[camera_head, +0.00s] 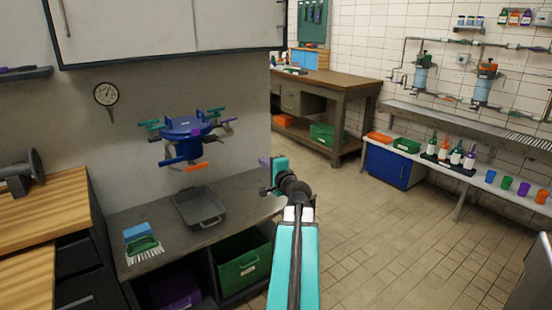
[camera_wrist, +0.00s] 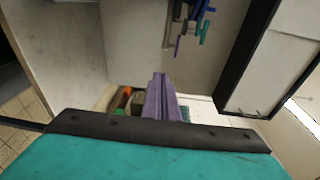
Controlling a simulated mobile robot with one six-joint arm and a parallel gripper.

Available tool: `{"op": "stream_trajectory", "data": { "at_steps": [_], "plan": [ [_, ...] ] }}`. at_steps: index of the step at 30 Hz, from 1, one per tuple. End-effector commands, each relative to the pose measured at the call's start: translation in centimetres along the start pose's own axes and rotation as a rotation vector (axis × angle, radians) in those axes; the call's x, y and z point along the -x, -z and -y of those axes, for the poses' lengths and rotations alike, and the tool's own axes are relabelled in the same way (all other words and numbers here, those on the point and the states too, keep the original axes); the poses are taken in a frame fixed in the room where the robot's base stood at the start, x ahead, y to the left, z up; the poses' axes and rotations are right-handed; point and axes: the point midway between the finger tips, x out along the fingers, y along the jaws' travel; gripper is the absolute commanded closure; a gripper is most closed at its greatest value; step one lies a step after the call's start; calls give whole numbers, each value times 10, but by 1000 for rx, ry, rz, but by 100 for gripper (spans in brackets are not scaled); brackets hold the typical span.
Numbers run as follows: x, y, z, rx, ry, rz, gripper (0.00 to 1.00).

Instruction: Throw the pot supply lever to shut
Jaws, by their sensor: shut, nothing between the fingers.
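A blue pot (camera_head: 188,126) is mounted on the grey wall above the counter. Any labels are too small to read, so I cannot tell which is the supply lever. Part of the pot assembly (camera_wrist: 187,22) shows at the top of the wrist view. My gripper (camera_head: 264,162) is to the right of the pot, apart from it. Its purple fingers (camera_wrist: 160,95) are shut and empty.
A grey tray (camera_head: 200,207) and a brush (camera_head: 143,247) lie on the counter below the pot. A white cabinet (camera_head: 170,30) hangs above. A round gauge (camera_head: 105,94) is on the wall at left. The tiled floor at right is open.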

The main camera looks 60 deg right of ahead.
Motion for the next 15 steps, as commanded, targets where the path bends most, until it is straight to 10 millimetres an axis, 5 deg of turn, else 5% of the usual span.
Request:
{"op": "stream_trajectory", "data": {
  "at_steps": [10, 15],
  "plan": [
    [-26, -68, -44, -2, -60, 96, 100],
    [-41, -127, -86, 6, -118, 178, 100]
  ]
}}
